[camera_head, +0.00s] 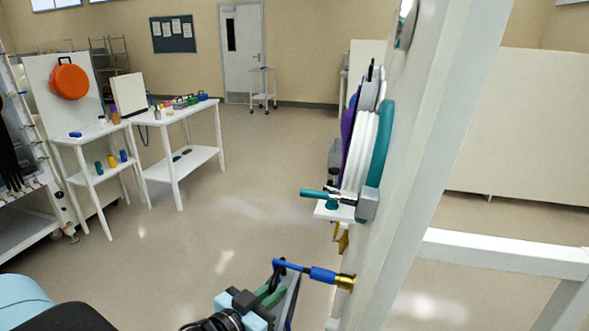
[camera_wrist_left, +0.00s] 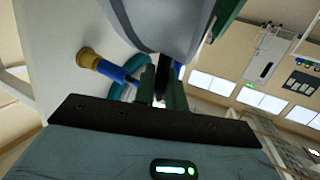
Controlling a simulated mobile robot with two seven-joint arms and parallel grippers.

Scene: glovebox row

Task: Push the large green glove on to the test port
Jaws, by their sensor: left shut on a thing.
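My left gripper (camera_head: 279,279), with dark green fingers, is low in front of the white panel. In the left wrist view its fingers (camera_wrist_left: 160,88) are shut on a thin blue hose (camera_head: 290,265). The hose ends in a blue sleeve (camera_head: 322,275) on a brass fitting (camera_head: 345,282) at the panel. The brass fitting also shows in the left wrist view (camera_wrist_left: 89,60). Above, a teal ring (camera_head: 381,150) with white ribbed discs (camera_head: 360,150) stands out from the panel. No green glove can be made out with certainty. My right gripper is not in view.
A small white shelf (camera_head: 335,212) carries a teal-handled part (camera_head: 315,193) under the discs. White tables (camera_head: 180,115) with small coloured items stand at the far left. A white frame bar (camera_head: 505,254) runs to the right. The floor between is clear.

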